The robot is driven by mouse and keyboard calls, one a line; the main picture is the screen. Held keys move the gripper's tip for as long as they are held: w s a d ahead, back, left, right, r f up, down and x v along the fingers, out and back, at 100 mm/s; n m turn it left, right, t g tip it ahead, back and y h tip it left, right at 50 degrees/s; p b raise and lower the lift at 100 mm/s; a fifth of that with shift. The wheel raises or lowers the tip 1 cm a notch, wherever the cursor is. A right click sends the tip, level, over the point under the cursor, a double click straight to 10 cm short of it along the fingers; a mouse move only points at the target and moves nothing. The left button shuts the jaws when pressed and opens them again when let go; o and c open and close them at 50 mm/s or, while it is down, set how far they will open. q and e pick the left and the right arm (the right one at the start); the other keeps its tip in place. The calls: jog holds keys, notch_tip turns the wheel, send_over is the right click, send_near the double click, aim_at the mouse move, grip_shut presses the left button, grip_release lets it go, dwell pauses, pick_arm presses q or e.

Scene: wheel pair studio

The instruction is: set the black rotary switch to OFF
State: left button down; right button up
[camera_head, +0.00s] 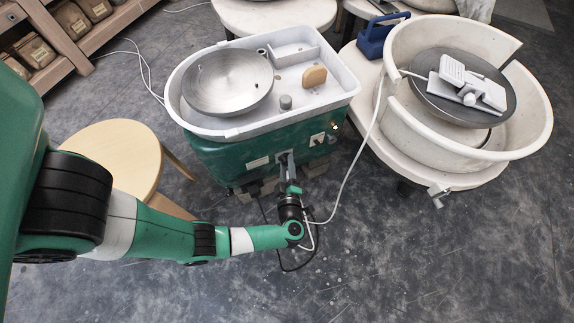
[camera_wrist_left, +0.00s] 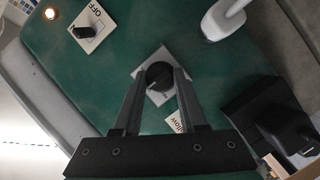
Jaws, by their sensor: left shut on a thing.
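The black rotary switch (camera_wrist_left: 158,75) is a round black knob on a pale square plate on the green wheel housing (camera_head: 232,160). My left gripper (camera_wrist_left: 160,77) is shut on the knob, one dark finger on each side of it. In the head view, my left gripper (camera_head: 285,160) is at the front face of the housing and hides the knob. I cannot read the knob's pointer or the markings on its plate. A second plate (camera_wrist_left: 97,14) with the word OFF carries a black switch handle (camera_wrist_left: 83,32), apart from my fingers. My right gripper is not in view.
A lit lamp (camera_wrist_left: 50,13) is beside the OFF plate. A white fitting (camera_wrist_left: 222,22) and a black plug (camera_wrist_left: 265,120) stand out from the housing near my fingers. A pale stool (camera_head: 118,150) is left; a second wheel (camera_head: 462,85) is right.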

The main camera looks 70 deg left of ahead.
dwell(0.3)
pick_arm(q)
jog(key=shift+c, duration=2.3)
grip_release()
jog(key=shift+d+r, duration=0.1)
jog(key=shift+d, duration=0.15)
jog(key=p+v, duration=0.2)
jog(key=v, duration=0.9)
jog(key=shift+p, duration=0.3)
jog(key=shift+s, duration=0.1)
